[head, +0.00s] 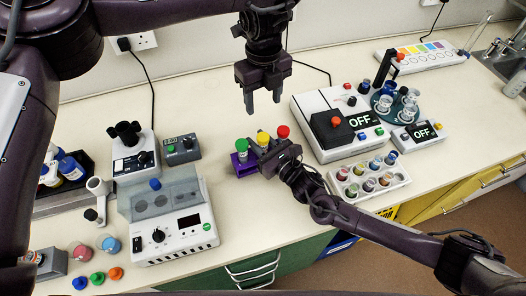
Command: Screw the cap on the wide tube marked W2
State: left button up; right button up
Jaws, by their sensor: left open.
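My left gripper (263,104) is open and empty, pointing down above the bench behind the purple rack (244,167). My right gripper (264,157) is low at the purple rack, beside tubes with green (241,145), yellow (263,138) and red (283,131) tops; its fingers are too hidden to tell their opening. Two wide round vessels, one pink (81,253) and one blue (109,245), stand at the front left. Loose blue (80,283), green (97,278) and orange (116,273) caps lie before them. No W2 mark is legible.
A white device with a clear lid (175,240) stands left of the rack. A white tube block (388,188) is to the right. A large white device with an OFF display (350,140) is behind it. Bare bench lies behind the purple rack.

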aim_at(266, 148)
jog(key=o, duration=0.4)
jog(key=b+v, duration=0.2)
jog(key=v, duration=0.5)
jog(key=shift+f, duration=0.15)
jog(key=shift+s+d, duration=0.3)
